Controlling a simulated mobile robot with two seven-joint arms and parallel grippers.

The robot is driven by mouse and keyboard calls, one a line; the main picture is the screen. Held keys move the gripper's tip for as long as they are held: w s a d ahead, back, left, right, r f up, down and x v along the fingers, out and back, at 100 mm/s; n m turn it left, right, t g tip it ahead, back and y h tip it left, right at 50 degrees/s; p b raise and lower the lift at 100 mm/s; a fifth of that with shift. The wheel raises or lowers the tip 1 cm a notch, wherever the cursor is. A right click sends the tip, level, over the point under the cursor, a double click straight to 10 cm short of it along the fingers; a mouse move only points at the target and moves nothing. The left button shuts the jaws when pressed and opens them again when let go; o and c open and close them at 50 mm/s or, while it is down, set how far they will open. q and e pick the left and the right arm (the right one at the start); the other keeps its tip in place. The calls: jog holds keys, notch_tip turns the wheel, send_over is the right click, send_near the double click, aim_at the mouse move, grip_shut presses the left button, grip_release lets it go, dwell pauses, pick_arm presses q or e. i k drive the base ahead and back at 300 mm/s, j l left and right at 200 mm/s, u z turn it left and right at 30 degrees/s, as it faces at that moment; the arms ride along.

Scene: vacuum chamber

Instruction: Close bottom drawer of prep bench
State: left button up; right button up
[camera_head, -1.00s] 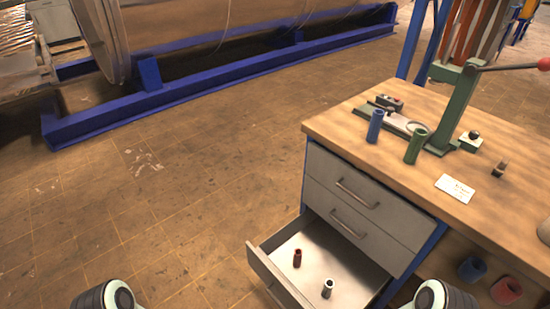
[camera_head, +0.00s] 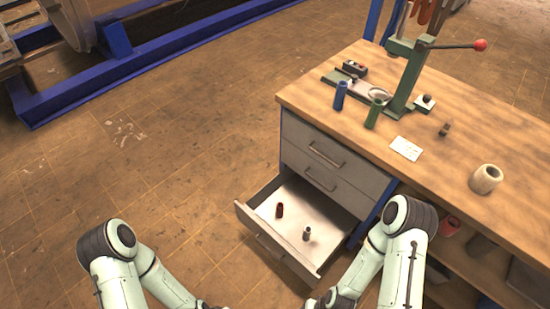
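The prep bench (camera_head: 455,150) has a wooden top and a grey drawer unit on the right of the head view. Its bottom drawer (camera_head: 310,205) is pulled far out toward the lower left. A dark red cylinder (camera_head: 279,210) and a grey metallic cylinder (camera_head: 307,233) stand inside it. The drawer's handle (camera_head: 270,247) shows on its front panel. The two drawers above it are shut. My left arm comes in at the lower left and my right arm at the lower right, near the drawer's right side. Both grippers are below the picture edge.
On the bench top are a green lever press (camera_head: 410,75), a blue cylinder (camera_head: 340,95), a green cylinder (camera_head: 373,113), a white card (camera_head: 406,148) and a beige ring (camera_head: 485,179). A lower shelf holds more cylinders. The floor left of the drawer is clear.

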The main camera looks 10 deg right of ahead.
aim_at(305, 205)
jog(key=k+l+z, duration=0.15)
jog(key=k, duration=0.35)
jog(key=l+z, duration=0.25)
jog(key=k+z, duration=0.1)
jog(key=z, duration=0.2)
jog(key=i+l+z, duration=0.2)
jog(key=k+l, duration=0.05)
jog(key=k, duration=0.05)
